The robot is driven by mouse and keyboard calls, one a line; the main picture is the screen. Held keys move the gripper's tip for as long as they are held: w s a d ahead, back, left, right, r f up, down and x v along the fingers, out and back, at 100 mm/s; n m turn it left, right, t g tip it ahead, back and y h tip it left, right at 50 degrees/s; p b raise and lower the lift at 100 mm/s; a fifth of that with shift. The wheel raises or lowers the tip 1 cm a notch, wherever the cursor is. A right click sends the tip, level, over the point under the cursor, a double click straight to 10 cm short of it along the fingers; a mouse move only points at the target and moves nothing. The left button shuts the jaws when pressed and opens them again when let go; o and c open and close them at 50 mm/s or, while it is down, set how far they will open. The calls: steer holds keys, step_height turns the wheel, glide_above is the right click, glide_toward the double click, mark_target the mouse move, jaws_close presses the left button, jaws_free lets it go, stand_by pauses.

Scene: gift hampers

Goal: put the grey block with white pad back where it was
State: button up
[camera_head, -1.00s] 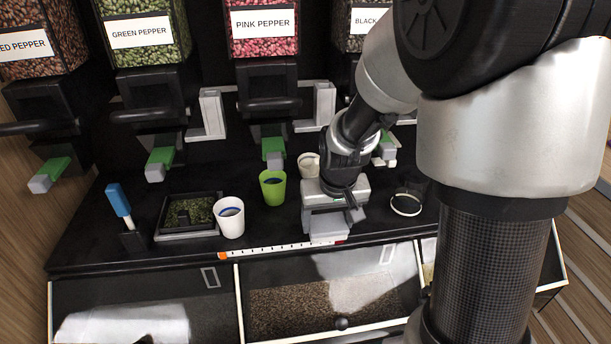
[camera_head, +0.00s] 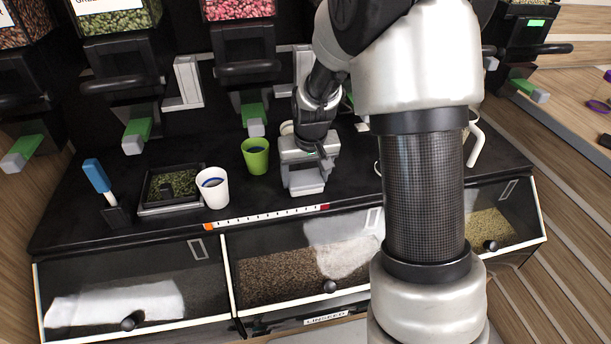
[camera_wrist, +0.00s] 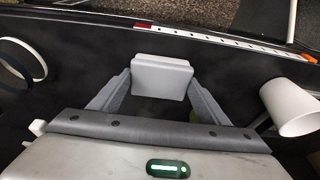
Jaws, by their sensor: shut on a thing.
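My gripper (camera_head: 303,180) is over the black worktop, behind the ruler strip and right of the green cup in the head view. In the wrist view its two fingers (camera_wrist: 158,90) are closed on the sides of a pale grey block (camera_wrist: 160,72). The block also shows low between the fingers in the head view (camera_head: 307,188). I cannot tell a separate white pad on it, nor whether its underside touches the worktop.
A green cup (camera_head: 256,157), a white cup (camera_head: 213,190) and a black tray of green bits (camera_head: 172,185) stand left of my gripper. A blue-handled tool (camera_head: 97,176) is farther left. The ruler strip (camera_head: 265,217) lies in front. Dispensers with green-and-grey levers (camera_head: 254,119) stand behind.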

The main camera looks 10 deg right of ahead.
steer(key=shift+f, duration=0.15)
steer(key=o, duration=0.9)
steer(key=shift+o, duration=0.2)
